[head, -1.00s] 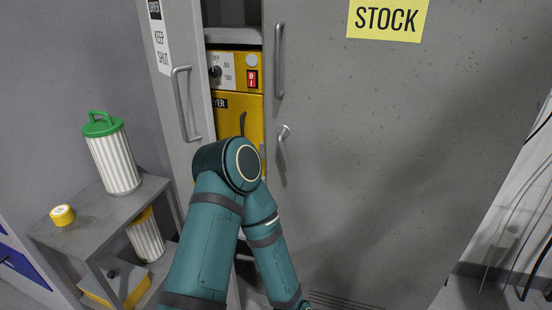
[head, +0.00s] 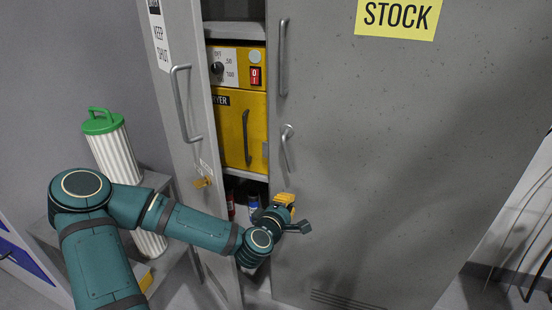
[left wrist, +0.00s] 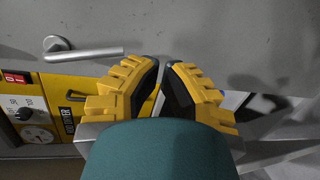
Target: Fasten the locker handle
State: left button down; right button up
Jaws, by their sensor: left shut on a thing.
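The lever handle (head: 287,143) is on the right locker door, near its left edge, and hangs downward. It also shows at the upper left of the left wrist view (left wrist: 85,49), apart from my fingers. My left gripper (head: 287,205) is below the lever at the left edge of the right locker door (head: 380,170). In the left wrist view the yellow fingers (left wrist: 163,66) are closed together along this edge. What lies between their tips is mostly hidden, but it appears to be the door edge. My right gripper is not in view.
The left locker door (head: 185,95) stands open, with a small orange piece (head: 203,182) on it. A yellow dryer (head: 233,125) is inside the gap. A shelf with a green-topped filter (head: 112,150) stands at the left. Room before the right door is clear.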

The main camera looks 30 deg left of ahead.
pick_arm(q)
jog(key=s+a+r+n+y, duration=0.1)
jog(key=a+r+n+y, duration=0.3)
jog(key=a+r, duration=0.2)
jog(key=a, duration=0.2)
jog(key=shift+s+a+t, duration=0.15)
jog(key=shift+a+t, duration=0.15)
jog(key=shift+t, duration=0.1)
jog(key=b+x, duration=0.1)
jog(key=x, duration=0.8)
jog(key=shift+w+b, duration=0.35)
jog(key=shift+w, duration=0.3)
jog(key=shift+s+d+r, duration=0.1)
jog(key=shift+d+r, duration=0.05)
jog(key=shift+d, duration=0.4)
jog(key=shift+d+r, duration=0.2)
jog(key=shift+d, duration=0.4)
jog(key=shift+d+r, duration=0.15)
jog(key=shift+d, duration=0.4)
jog(key=shift+d+n, duration=0.15)
jog(key=shift+n, duration=0.15)
